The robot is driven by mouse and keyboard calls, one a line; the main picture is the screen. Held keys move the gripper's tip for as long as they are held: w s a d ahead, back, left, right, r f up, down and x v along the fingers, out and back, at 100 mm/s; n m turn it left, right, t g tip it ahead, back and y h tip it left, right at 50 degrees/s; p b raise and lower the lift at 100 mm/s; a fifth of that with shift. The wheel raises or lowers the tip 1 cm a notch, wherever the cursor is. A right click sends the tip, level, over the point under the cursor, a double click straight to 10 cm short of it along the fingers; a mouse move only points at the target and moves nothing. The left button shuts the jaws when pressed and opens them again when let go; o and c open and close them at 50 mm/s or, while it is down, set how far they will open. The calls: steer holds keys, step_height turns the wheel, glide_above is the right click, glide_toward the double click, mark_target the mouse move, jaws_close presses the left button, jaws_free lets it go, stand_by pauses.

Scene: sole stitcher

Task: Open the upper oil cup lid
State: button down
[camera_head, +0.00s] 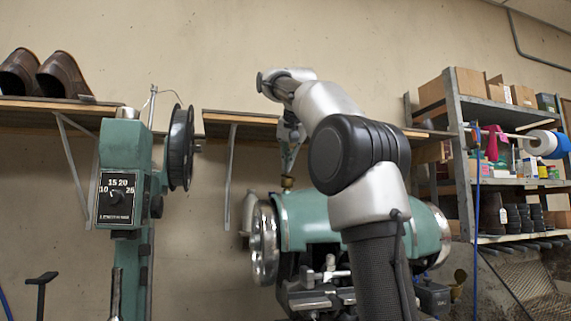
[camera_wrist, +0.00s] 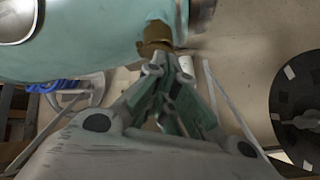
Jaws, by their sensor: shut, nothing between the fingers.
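The upper oil cup (camera_head: 287,183) is a small brass fitting on top of the teal machine body (camera_head: 305,215). In the wrist view the brass cup (camera_wrist: 155,36) stands out from the teal body just beyond my fingertips. My gripper (camera_wrist: 163,62) is shut and empty, with its tips right at the cup; I cannot tell whether they touch it. In the head view my gripper (camera_head: 288,172) points down just above the cup. The lid is too small and partly hidden by the fingertips, so I cannot tell its position.
A chrome handwheel (camera_head: 263,243) is at the machine's left end. A teal column with a dial (camera_head: 117,200) and a black reel (camera_head: 180,147) stands left. A wall shelf (camera_head: 240,117) runs behind my arm. A loaded rack (camera_head: 455,140) stands right.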

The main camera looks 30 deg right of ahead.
steer(key=shift+s+d+r+m+t+y, duration=0.1)
steer(key=shift+d+m+t+y, duration=0.4)
steer(key=shift+d+y, duration=0.5)
steer(key=shift+s+d+m+y, duration=0.2)
steer(key=shift+d+m+y, duration=0.4)
steer(key=shift+y, duration=0.6)
steer(key=y, duration=0.1)
steer(key=d+m+t+y, duration=0.1)
steer(key=d+t+y, duration=0.1)
steer(key=shift+s+f+m, duration=0.3)
steer(key=shift+f+m, duration=0.05)
steer(key=shift+m, duration=0.05)
steer(key=m+t+y, duration=0.1)
steer(key=d+f+m+t+y, duration=0.1)
steer(key=y, duration=0.1)
steer(key=shift+s+d+f, duration=0.1)
steer(key=shift+s+d, duration=0.1)
steer(key=shift+s+d+f+m+t+y, duration=0.15)
steer(key=shift+f+m+t+y, duration=0.1)
steer(key=shift+m+t+y, duration=0.15)
steer(key=shift+w+d+f+m+t+y, duration=0.1)
steer(key=shift+f+m+t+y, duration=0.15)
steer(key=shift+y, duration=0.25)
steer(key=c, duration=2.2)
jaws_free()
